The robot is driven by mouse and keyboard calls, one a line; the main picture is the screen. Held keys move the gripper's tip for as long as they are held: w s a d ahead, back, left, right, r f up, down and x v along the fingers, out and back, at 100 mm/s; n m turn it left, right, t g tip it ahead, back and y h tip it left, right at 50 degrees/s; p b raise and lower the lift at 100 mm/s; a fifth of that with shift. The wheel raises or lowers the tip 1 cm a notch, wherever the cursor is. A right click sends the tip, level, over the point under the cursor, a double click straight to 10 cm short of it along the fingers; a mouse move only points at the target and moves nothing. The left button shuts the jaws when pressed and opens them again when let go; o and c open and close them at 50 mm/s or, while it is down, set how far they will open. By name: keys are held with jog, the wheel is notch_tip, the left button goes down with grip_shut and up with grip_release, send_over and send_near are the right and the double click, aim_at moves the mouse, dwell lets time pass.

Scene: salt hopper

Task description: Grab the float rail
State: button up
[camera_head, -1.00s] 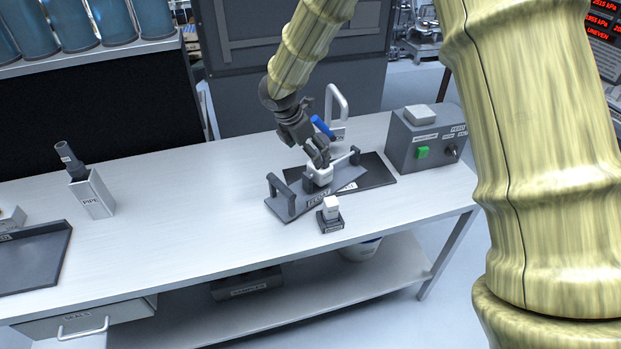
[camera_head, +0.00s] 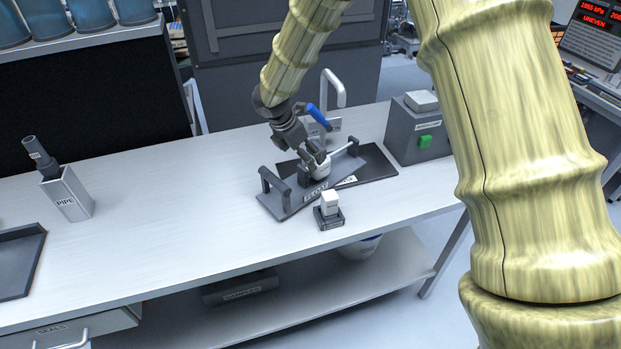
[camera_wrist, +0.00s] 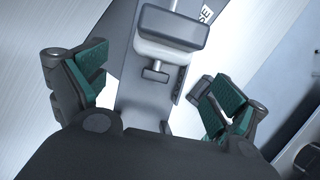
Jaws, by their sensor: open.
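The float rail (camera_head: 293,203) is a grey, labelled piece with raised ends. It lies on the bench, partly over a dark flat plate (camera_head: 378,168). A white block (camera_head: 321,168) sits near its middle, partly hidden by my gripper. My gripper (camera_head: 317,157) is above the rail's middle in the head view. In the wrist view my gripper (camera_wrist: 155,100) is open, with green pads on either side of a grey strip of the rail (camera_wrist: 140,95). A white and grey block with a small T-shaped piece (camera_wrist: 155,74) lies ahead between the fingers. No contact with the pads shows.
A small white block on a dark base (camera_head: 329,208) stands just in front of the rail. A grey box with a green button (camera_head: 408,130) and a blue-handled tap (camera_head: 318,117) stand behind. A PIPE holder (camera_head: 68,195) stands left. The bench between is clear.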

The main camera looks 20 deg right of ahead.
jog(key=shift+p+x, duration=1.55)
jog(key=shift+x, duration=2.65)
jog(key=c, duration=1.5)
jog(key=shift+c, duration=0.6)
jog(key=shift+r, duration=0.15)
